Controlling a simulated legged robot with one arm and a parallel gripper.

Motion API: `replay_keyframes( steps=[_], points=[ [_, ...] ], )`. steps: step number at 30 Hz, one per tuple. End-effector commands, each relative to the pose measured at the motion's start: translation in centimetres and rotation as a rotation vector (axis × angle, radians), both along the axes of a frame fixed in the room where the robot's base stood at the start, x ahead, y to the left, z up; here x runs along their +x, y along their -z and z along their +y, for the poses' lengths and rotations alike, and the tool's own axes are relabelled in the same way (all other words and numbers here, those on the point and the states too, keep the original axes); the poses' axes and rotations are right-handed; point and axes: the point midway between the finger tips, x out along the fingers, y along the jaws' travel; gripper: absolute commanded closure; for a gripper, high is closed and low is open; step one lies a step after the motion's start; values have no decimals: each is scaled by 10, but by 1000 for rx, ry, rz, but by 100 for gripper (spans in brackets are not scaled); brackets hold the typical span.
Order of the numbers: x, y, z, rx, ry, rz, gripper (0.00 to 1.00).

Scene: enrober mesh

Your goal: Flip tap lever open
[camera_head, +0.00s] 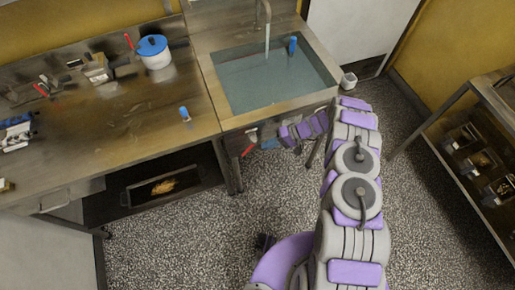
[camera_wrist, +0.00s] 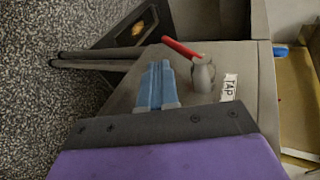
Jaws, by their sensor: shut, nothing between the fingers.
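The tap has a red lever (camera_wrist: 182,48) on a grey metal body (camera_wrist: 203,76) in the wrist view, beside a white label reading TAP (camera_wrist: 229,88). In the head view the red lever (camera_head: 249,150) shows small below the front of the sink. The lever stands out at an angle from the tap body. My gripper (camera_wrist: 160,66) has its blue fingers together with nothing between them. Its fingertips are just left of and below the lever in the wrist view, and appear apart from it. In the head view my gripper (camera_head: 270,144) is right of the lever, under the sink's front edge.
The sink (camera_head: 270,110) holds water, with a faucet (camera_head: 267,22) above. A white pot with a blue lid (camera_head: 153,48) and small items stand on the left counter (camera_head: 110,120). A tray (camera_head: 160,188) lies on the lower shelf. A rack (camera_head: 480,190) stands right.

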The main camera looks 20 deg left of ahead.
Motion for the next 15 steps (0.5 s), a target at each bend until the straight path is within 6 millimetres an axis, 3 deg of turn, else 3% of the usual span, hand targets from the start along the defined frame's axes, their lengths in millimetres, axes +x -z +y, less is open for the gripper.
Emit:
replay_keyframes(
  steps=[6, 15],
  points=[
    [22, -23, -40, -2, 4, -4, 100],
    [40, -43, -75, -2, 1, -3, 100]
  ],
)
